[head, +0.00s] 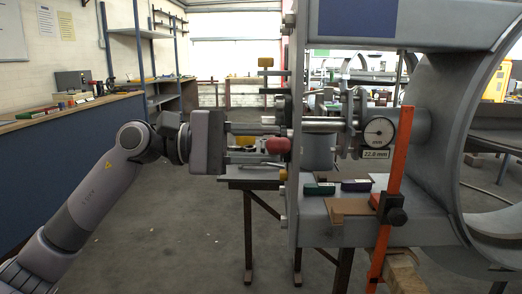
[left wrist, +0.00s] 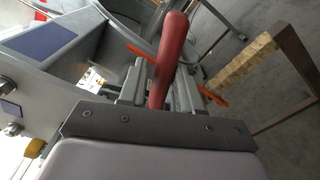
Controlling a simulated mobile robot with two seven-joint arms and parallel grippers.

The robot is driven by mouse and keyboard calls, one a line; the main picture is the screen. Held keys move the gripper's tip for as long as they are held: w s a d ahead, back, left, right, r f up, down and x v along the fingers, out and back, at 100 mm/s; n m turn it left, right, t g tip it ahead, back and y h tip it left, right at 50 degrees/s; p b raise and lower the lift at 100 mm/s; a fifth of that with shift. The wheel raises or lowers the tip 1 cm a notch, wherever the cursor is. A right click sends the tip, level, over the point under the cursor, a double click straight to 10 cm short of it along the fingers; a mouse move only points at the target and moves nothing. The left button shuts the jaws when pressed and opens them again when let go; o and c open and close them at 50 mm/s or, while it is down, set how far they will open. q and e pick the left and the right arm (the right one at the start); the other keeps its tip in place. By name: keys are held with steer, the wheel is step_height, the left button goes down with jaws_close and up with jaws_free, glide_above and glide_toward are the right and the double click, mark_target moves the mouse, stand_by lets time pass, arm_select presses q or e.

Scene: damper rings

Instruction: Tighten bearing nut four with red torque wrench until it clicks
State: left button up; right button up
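My left gripper (head: 276,141) reaches in from the left toward the grey flange plate (head: 306,225). A red handle (head: 277,146), likely the torque wrench's, is at its fingertips. The left wrist view shows the handle (left wrist: 166,62) running between or just in front of the two fingers. Whether they press on it cannot be told. The wrench's head is not clearly visible. Bolt-like nuts (head: 283,191) stand along the plate's left edge; none can be read as number four. My right gripper is not in view.
A dial gauge (head: 379,132) reading 22.0 mm and an orange upright bar (head: 393,190) stand right of the plate. Green and purple blocks (head: 319,189) lie on the ledge. A blue-fronted bench (head: 70,150) lines the left wall. Floor between is clear.

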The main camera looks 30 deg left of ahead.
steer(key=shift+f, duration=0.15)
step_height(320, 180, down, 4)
steer(key=b, duration=0.5)
arm_select(q)
step_height(320, 180, down, 7)
steer(key=s+m+b, duration=0.1)
steer(key=m+b, duration=0.2)
steer(key=b, duration=0.2)
steer(key=shift+s+d+m, duration=0.3)
steer(key=shift+s+d, duration=0.05)
steer(key=shift+d, duration=0.05)
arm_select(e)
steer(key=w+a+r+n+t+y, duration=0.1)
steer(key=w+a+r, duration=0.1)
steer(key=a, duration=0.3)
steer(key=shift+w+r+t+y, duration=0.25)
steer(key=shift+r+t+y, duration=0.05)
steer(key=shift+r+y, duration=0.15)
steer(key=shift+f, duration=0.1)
